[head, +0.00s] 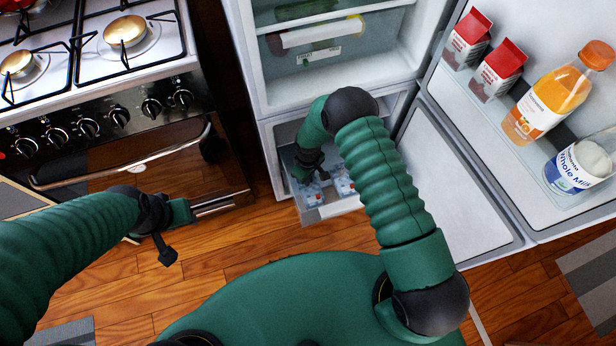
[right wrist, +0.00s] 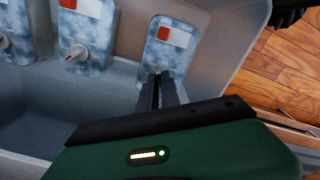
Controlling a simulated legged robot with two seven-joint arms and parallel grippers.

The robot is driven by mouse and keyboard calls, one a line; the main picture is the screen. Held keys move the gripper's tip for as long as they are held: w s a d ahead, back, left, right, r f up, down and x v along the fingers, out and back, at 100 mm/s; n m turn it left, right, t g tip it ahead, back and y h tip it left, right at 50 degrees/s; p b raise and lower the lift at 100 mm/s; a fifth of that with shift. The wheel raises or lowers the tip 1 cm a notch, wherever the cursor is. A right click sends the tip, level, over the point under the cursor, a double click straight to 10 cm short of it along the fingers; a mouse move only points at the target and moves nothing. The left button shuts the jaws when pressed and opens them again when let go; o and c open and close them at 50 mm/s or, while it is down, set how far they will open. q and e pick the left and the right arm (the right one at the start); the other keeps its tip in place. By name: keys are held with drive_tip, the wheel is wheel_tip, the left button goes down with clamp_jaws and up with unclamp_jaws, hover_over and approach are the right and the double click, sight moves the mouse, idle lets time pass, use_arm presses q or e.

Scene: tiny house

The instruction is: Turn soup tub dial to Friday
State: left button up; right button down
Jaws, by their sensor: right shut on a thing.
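Several soup tubs stand in a pulled-out freezer drawer (head: 343,208). They have frosty blue-white lids with a red and white label. In the right wrist view, one tub (right wrist: 180,42) is under my right gripper (right wrist: 164,82). Its fingers are shut at the lower part of that lid, where the dial is hidden, and appear to hold the dial. A neighbouring tub (right wrist: 88,25) shows a grey-white dial (right wrist: 77,52) with a red mark. Dial lettering is too small to read. In the head view, my right gripper (head: 322,175) reaches into the drawer. My left gripper (head: 167,248) hangs apart, near the oven.
The open fridge door (head: 455,190) stands to the right, holding red cartons (head: 497,72), a juice bottle (head: 545,100) and a milk bottle (head: 580,165). The stove's oven (head: 130,150) is at left. Wooden floor (head: 240,235) is clear before the drawer.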

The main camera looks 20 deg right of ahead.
drive_tip(key=m+p, duration=0.1)
drive_tip(key=m, duration=0.4)
drive_tip(key=shift+m, duration=0.3)
idle(0.4)
drive_tip(key=c, duration=1.6)
unclamp_jaws()
drive_tip(key=shift+o, duration=0.2)
wheel_tip(320, 180, up, 17)
drive_tip(key=p, duration=0.5)
drive_tip(key=shift+f, duration=0.1)
